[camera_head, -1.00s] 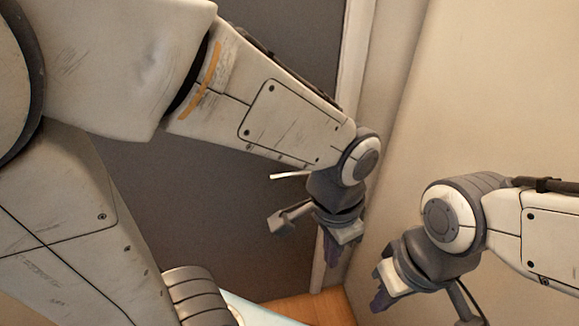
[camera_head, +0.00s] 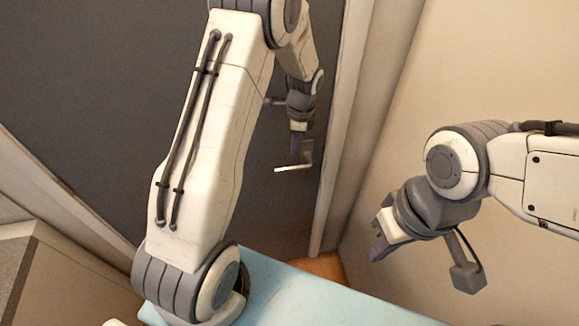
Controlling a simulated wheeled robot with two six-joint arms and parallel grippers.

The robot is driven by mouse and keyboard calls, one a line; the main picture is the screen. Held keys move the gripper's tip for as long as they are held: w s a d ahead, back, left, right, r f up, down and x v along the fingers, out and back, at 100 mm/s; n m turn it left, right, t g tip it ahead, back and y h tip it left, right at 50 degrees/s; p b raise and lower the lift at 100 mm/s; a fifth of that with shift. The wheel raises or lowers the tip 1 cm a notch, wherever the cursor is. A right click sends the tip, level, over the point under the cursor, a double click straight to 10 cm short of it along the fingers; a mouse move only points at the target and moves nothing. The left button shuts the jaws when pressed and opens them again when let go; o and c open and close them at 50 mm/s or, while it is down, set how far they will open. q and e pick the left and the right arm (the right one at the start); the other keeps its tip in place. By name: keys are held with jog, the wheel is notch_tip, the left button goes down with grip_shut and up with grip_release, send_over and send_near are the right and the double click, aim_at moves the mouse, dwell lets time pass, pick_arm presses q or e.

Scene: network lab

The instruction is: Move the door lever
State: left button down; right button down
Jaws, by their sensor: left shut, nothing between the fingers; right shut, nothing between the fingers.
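The door lever (camera_head: 292,168) is a thin pale bar on the dark grey door (camera_head: 100,80), near the door's right edge. It lies roughly level, with a small grey mount at its right end. Part of the lever's mount is hidden behind the fingers. My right gripper (camera_head: 377,250) is shut and empty, to the right of the door frame and apart from the lever.
The pale door frame (camera_head: 340,130) runs down right of the lever, and a beige wall (camera_head: 480,70) stands beyond it. A light blue surface (camera_head: 310,300) is at the bottom. A beige box-like piece (camera_head: 75,280) stands at lower left. A strip of wooden floor (camera_head: 322,266) shows.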

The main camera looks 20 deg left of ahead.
aim_at(291, 167)
pick_arm(q)
jog(key=f+b, duration=0.6)
jog(key=f, duration=0.1)
jog(key=shift+s+a, duration=0.15)
jog(key=shift+a, duration=0.15)
